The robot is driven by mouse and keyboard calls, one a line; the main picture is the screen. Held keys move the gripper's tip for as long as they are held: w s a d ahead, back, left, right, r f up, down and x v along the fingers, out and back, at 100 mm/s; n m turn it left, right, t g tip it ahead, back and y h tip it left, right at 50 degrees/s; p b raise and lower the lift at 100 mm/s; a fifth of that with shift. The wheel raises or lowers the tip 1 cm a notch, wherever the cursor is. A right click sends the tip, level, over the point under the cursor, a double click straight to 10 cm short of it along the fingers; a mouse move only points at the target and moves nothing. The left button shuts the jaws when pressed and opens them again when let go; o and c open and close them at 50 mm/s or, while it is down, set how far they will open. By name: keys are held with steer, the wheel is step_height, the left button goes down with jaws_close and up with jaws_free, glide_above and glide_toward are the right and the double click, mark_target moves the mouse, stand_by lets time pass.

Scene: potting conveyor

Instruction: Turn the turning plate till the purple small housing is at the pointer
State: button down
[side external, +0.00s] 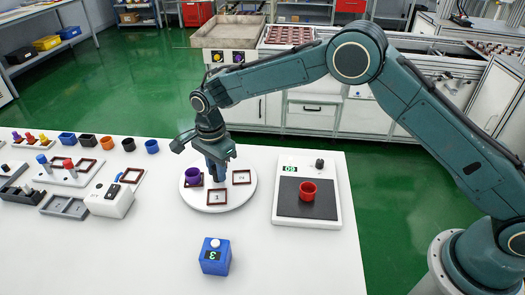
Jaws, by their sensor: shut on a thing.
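The white round turning plate (218,207) lies on the white table, with brown-framed square places on it. The purple small housing (193,174) stands upright in a frame at the plate's left side. Two empty frames numbered 1 (217,197) and 2 (241,177) show at the front and right. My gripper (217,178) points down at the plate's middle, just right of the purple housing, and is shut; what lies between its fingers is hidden. The gripper also covers the back of the plate. I cannot make out the pointer.
A blue box (215,257) showing 3 stands in front of the plate. Several housings, trays and a white device (110,199) fill the left. The front right of the table is clear.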

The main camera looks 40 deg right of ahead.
steer(key=shift+w+r+m, duration=0.1)
steer(key=shift+m, duration=7.1)
steer(key=c, duration=1.2)
jaws_free()
step_height(320, 180, up, 14)
